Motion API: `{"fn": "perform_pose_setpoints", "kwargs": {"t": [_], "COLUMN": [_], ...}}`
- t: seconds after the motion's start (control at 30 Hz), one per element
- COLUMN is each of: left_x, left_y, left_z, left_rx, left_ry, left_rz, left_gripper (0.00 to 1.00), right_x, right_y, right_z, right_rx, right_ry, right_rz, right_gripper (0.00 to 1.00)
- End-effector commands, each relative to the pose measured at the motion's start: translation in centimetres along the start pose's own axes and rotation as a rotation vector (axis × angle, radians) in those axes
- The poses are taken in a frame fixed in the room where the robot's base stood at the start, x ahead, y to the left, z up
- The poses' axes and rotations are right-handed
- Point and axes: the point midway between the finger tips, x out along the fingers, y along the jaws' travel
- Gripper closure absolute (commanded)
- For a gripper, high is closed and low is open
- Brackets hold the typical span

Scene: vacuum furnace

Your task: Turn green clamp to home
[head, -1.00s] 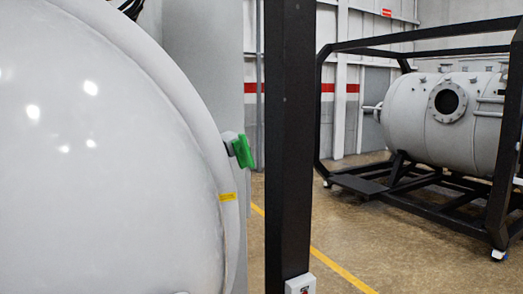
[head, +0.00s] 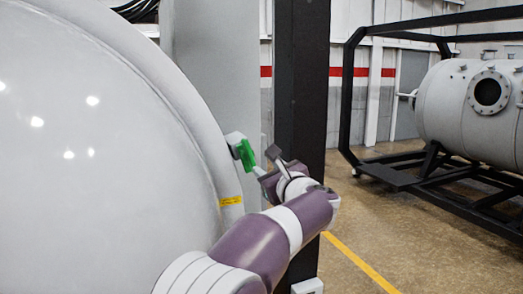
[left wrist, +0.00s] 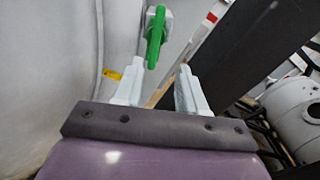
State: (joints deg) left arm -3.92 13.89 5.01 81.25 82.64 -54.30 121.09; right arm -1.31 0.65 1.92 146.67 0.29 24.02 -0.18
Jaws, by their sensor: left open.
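The green clamp (head: 244,153) sits on a pale block at the rim of the big white furnace door (head: 90,180). In the left wrist view the green clamp (left wrist: 157,36) stands roughly upright, just beyond the fingertips and between their lines. My left gripper (head: 266,162) is just right of the clamp in the head view, its fingers pointing toward it. In the left wrist view my left gripper (left wrist: 161,68) has its two fingers apart with nothing between them. I cannot tell if a finger touches the clamp. My right gripper is not seen.
A black frame post (head: 302,80) stands right behind my left gripper. A yellow label (head: 231,201) is on the door rim below the clamp. A second grey vessel (head: 455,105) in a black frame stands at the right. Open floor (head: 400,230) lies between.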

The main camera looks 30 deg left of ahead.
Motion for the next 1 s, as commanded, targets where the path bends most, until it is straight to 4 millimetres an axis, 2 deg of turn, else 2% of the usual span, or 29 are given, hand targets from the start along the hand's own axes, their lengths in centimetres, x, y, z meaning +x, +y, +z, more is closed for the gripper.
{"fn": "perform_pose_setpoints", "kwargs": {"t": [0.13, 0.3, 0.5, 0.67, 0.93, 0.97, 1.0], "left_x": [3.3, 7.5, 10.6, 11.7, 11.8, 11.8, 11.8], "left_y": [-0.1, -0.1, -0.1, 0.0, 0.0, 0.0, 0.0], "left_z": [0.7, 0.6, 0.3, 0.1, -0.1, -0.1, -0.1], "left_rx": [0.005, 0.009, 0.009, 0.008, 0.009, 0.009, 0.009], "left_ry": [0.0, 0.002, 0.001, 0.001, 0.001, 0.001, 0.001], "left_rz": [0.003, 0.0, -0.003, -0.003, -0.004, -0.004, -0.004], "left_gripper": [0.6, 0.6, 0.6, 0.6, 0.6, 0.66, 0.79], "right_x": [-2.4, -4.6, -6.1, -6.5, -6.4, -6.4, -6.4], "right_y": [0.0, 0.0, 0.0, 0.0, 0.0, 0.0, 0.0], "right_z": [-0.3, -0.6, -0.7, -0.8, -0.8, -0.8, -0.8], "right_rx": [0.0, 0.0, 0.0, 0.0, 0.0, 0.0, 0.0], "right_ry": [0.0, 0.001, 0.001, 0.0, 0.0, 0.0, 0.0], "right_rz": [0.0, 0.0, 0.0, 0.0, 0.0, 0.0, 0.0], "right_gripper": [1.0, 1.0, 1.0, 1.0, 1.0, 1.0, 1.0]}}
